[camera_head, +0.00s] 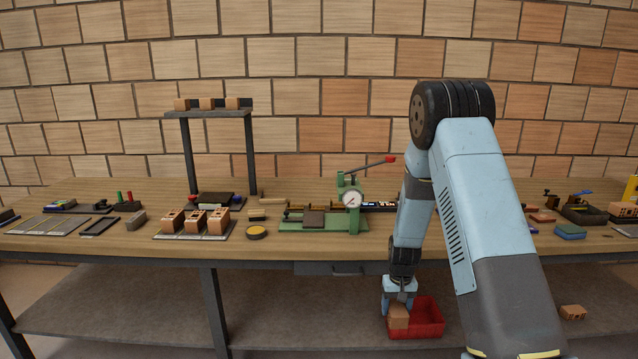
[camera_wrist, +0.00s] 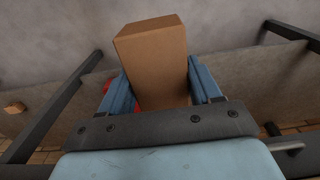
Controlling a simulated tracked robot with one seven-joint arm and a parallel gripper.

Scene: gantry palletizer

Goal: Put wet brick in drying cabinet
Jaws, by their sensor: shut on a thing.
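A plain brown brick (camera_head: 398,317) is held between the fingers of my gripper (camera_head: 399,299), low under the workbench's front edge. In the wrist view the brick (camera_wrist: 152,60) stands out between the two blue fingers of my gripper (camera_wrist: 160,92). A red open bin (camera_head: 431,312) is right behind and beside the brick; I cannot tell whether the brick is inside its rim or in front of it. A bit of red shows beside the left finger in the wrist view. I cannot pick out a drying cabinet in either view.
The wooden workbench (camera_head: 110,237) is above my gripper, with a green press with a dial (camera_head: 350,205) and three marked bricks (camera_head: 195,222) on it. A raised rack (camera_head: 210,113) holds three small blocks. Another brick (camera_head: 572,312) lies on the lower shelf (camera_head: 270,310), otherwise mostly clear.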

